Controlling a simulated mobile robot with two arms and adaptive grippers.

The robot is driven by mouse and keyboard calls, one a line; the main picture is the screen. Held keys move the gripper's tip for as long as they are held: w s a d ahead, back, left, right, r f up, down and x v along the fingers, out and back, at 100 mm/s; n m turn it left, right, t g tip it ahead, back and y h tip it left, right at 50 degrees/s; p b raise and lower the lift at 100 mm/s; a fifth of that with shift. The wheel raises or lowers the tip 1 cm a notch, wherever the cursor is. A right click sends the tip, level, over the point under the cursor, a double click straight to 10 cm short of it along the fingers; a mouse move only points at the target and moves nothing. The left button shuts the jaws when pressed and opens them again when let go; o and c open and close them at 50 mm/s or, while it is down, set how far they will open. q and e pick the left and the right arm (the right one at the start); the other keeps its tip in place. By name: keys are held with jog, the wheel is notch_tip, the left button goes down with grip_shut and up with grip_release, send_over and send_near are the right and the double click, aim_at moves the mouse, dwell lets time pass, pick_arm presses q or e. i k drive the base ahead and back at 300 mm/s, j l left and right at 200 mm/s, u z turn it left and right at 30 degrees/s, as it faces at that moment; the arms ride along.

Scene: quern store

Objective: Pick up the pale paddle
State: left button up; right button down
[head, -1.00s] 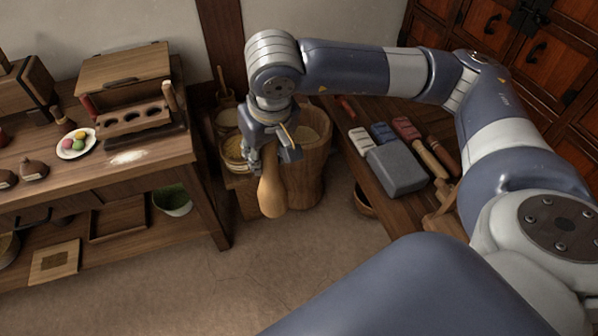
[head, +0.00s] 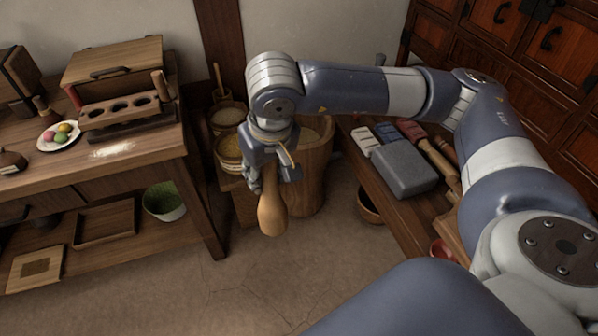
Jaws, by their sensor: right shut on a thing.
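The pale paddle (head: 272,210) hangs below my right gripper (head: 270,172) in the head view, its broad rounded end pointing down toward the floor. My right gripper is shut on its upper part, which the fingers partly hide. The paddle is in the air, in front of a large wooden tub (head: 308,185). I cannot tell whether it touches the tub. My left gripper does not show.
A wooden workbench (head: 160,150) with a plate of coloured balls (head: 58,135) stands at left. At right, a low table holds a grey block (head: 400,168) and several tools. Baskets of grain (head: 228,148) stand behind the paddle. Floor in front is clear.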

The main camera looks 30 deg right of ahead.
aim_at(222, 95)
jog(key=i+l+z, duration=0.6)
jog(key=i, duration=0.3)
jog(key=i+z, duration=0.35)
jog(key=i+l, duration=0.05)
jog(key=i, duration=0.05)
